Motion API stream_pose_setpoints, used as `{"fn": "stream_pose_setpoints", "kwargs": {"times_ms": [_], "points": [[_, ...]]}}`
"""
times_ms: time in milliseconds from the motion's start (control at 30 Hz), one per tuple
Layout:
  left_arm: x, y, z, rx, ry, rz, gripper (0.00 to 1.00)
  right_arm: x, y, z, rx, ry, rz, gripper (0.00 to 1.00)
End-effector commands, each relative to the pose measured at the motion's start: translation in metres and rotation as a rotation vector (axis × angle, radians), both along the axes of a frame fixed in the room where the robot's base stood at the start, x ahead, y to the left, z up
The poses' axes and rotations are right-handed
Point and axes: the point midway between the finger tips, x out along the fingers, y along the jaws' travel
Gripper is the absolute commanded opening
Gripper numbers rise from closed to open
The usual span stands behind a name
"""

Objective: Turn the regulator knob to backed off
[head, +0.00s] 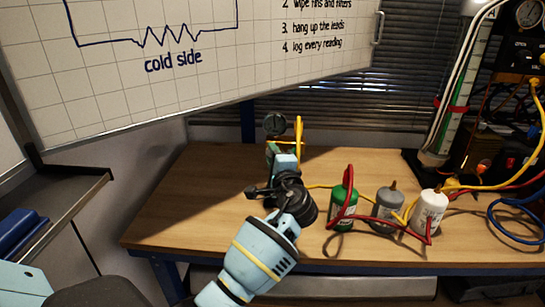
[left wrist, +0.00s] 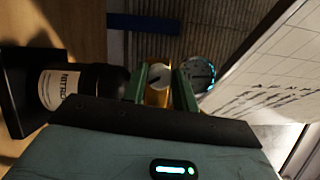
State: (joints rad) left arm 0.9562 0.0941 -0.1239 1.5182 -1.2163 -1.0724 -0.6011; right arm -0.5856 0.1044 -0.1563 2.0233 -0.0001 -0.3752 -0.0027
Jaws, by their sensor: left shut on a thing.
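The regulator stands at the back of the bench, mostly hidden behind my left gripper in the head view. Its dark round gauge (head: 274,124) shows above the gripper, and the gauge face also shows in the left wrist view (left wrist: 198,73). My left gripper (head: 284,152) reaches over the bench to it. In the left wrist view, its two green fingers (left wrist: 163,92) are shut on a yellow-brass part with a pale round face (left wrist: 159,76), which I take as the regulator knob. The knob's turn position cannot be read. My right gripper is not in view.
A dark bottle (left wrist: 62,88) with a white label lies beside the fingers in the left wrist view. Green (head: 342,208), grey (head: 387,205) and white (head: 430,211) bottles stand right on the wooden bench (head: 180,215), among red and yellow hoses. The whiteboard (head: 110,80) hangs above.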

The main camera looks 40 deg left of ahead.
Motion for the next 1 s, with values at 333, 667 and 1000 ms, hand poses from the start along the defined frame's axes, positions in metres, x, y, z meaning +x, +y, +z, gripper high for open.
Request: {"fn": "stream_pose_setpoints", "kwargs": {"times_ms": [333,667,1000], "points": [[0.000,0.000,0.004,-0.292,-0.166,0.001,0.06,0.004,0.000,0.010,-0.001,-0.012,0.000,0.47],[-0.001,0.000,0.006,-0.561,-0.320,0.001,0.06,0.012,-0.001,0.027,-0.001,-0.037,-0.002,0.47],[-0.001,0.001,0.006,-0.781,-0.447,0.000,0.06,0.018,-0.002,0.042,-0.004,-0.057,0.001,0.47]]}}
